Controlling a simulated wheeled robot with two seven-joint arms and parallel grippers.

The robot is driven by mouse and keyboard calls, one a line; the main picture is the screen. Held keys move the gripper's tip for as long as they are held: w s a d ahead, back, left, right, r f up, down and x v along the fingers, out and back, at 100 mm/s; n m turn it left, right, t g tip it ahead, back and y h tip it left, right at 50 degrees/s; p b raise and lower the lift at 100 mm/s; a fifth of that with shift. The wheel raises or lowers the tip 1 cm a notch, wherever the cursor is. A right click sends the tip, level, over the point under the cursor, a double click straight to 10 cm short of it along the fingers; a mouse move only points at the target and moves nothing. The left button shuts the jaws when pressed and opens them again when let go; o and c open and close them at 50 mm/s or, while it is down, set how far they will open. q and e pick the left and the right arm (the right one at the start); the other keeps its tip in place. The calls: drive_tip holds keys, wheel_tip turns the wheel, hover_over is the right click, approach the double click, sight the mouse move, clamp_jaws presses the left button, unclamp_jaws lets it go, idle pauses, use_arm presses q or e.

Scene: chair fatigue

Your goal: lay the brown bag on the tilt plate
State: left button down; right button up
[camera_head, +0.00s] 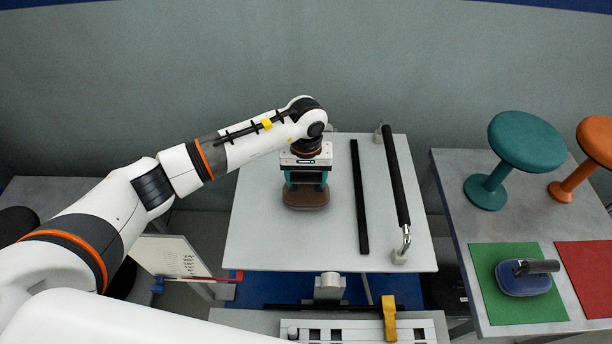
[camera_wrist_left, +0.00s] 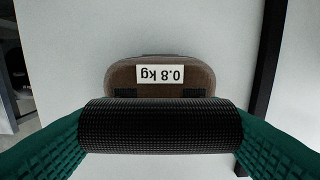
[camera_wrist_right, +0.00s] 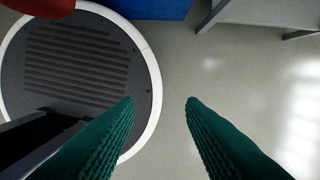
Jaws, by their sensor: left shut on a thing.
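The brown bag (camera_head: 306,197) is at the middle of the pale tilt plate (camera_head: 270,240) in the head view. In the left wrist view the bag (camera_wrist_left: 195,76) shows a "0.8 kg" label and a black ribbed handle (camera_wrist_left: 160,126). My left gripper (camera_head: 305,180) is above the plate, its green fingers shut on the handle. Whether the bag touches the plate or hangs just above it, I cannot tell. My right gripper (camera_wrist_right: 160,103) is open and empty above the floor in the right wrist view; the head view does not show it.
A black strip (camera_head: 359,195) and a black padded bar (camera_head: 395,175) stand right of the bag on the plate. The right table holds a teal stool (camera_head: 526,141), an orange stool (camera_head: 594,140), and a blue bag (camera_head: 523,284) on a green mat (camera_head: 502,312), beside a red mat (camera_head: 590,275).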

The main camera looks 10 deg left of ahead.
use_arm(q)
drive_tip(key=shift+c, duration=1.2)
unclamp_jaws()
drive_tip(key=shift+r, duration=0.35)
wheel_tip(320, 180, up, 11)
drive_tip(key=b, duration=0.4)
drive_tip(key=shift+f, duration=0.2)
drive_tip(key=shift+r, duration=0.5)
